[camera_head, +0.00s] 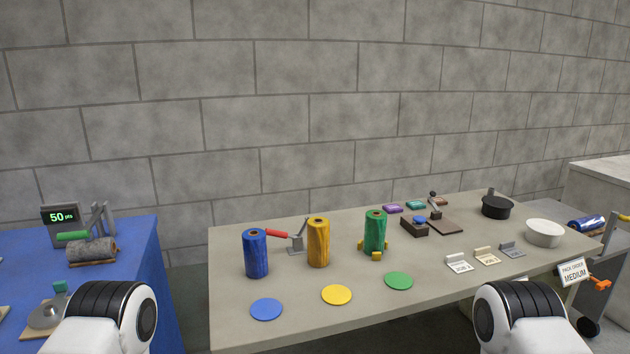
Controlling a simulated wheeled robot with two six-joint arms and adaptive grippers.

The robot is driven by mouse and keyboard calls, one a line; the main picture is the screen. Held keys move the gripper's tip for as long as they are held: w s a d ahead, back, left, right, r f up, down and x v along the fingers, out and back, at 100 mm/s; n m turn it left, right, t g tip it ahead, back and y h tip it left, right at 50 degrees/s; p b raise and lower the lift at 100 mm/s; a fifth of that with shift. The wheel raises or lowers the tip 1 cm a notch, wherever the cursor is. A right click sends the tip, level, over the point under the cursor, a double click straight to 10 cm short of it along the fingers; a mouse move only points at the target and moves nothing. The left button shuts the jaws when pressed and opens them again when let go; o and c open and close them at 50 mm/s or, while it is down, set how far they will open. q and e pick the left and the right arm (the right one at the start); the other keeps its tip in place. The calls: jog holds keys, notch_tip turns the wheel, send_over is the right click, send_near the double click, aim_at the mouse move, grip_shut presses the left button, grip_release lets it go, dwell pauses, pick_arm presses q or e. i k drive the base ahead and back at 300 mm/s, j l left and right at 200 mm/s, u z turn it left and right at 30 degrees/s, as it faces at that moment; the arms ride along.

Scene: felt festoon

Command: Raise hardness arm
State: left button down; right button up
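On the blue table at the far left stands a grey stand with a display (60,216) reading "50 pts". Its lever arm has a green handle (73,236), which sits low, just above a grey felt roll (92,251) on a wooden base. I cannot tell whether the arm touches the roll. Another lever with a red handle (280,234) stands on the beige table behind the blue and yellow rolls. Only rounded white and black links of my two arms show at the bottom edge. Neither gripper is in view.
The beige table (230,300) holds blue (256,253), yellow (318,243) and green (375,232) rolls, coloured discs, small card stands, a black pot (496,207) and a white bowl (543,233). A gap separates it from the blue table (140,250). A sign (573,272) reads "PACK ORDER MEDIUM".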

aim_at(87, 234)
jog(key=u, duration=1.3)
